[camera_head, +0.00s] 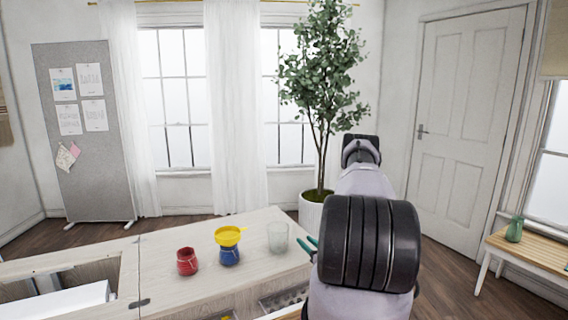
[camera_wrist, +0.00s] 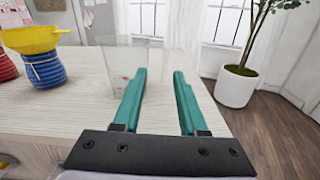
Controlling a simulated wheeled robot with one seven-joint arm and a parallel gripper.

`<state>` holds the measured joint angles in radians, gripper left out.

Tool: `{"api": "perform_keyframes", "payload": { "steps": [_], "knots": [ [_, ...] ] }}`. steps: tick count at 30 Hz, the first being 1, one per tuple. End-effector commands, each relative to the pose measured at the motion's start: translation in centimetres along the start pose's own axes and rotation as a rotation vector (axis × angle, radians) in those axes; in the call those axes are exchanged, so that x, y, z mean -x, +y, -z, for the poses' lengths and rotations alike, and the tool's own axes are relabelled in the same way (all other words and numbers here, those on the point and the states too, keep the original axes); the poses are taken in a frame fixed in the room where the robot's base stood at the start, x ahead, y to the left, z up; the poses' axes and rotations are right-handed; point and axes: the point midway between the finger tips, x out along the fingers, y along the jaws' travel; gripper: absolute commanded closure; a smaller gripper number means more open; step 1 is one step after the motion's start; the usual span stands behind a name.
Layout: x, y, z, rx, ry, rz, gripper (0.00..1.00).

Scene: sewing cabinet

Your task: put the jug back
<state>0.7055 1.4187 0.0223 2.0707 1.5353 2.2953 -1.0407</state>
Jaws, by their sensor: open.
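A clear glass vessel (camera_head: 278,237), perhaps the jug, stands upright near the right end of the cabinet top. It also shows in the wrist view (camera_wrist: 118,65), just beyond and left of my fingers, and no handle can be made out. My gripper (camera_head: 312,245) is to the right of the glass, with its teal fingers apart. In the wrist view the fingers (camera_wrist: 164,72) have nothing between them, and the left finger overlaps the glass's right edge. I cannot tell whether they touch. A blue ribbed jar (camera_head: 230,256) with a yellow funnel-like top (camera_head: 228,236) and a red jar (camera_head: 187,262) stand left.
The pale wooden cabinet top (camera_head: 165,290) has bare room in front of the jars. A recess opens at its left. A potted plant (camera_head: 313,214) stands on the floor behind. A green bottle (camera_head: 515,229) stands on a small wooden table (camera_head: 530,247) at the right.

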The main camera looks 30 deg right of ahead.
Motion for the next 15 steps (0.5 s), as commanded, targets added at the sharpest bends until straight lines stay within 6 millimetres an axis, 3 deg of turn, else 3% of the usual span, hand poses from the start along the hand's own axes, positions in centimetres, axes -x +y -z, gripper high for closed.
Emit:
{"api": "perform_keyframes", "payload": {
  "steps": [4, 8, 11, 15],
  "knots": [
    [-3.2, 3.5, -6.3, 0.042, -0.055, -0.191, 0.58],
    [-5.3, 9.2, -13.9, 0.111, -0.102, -0.453, 0.58],
    [-5.4, 13.8, -19.1, 0.182, -0.120, -0.653, 0.58],
    [-3.5, 20.0, -25.2, 0.311, -0.125, -0.918, 0.58]
  ]
}}
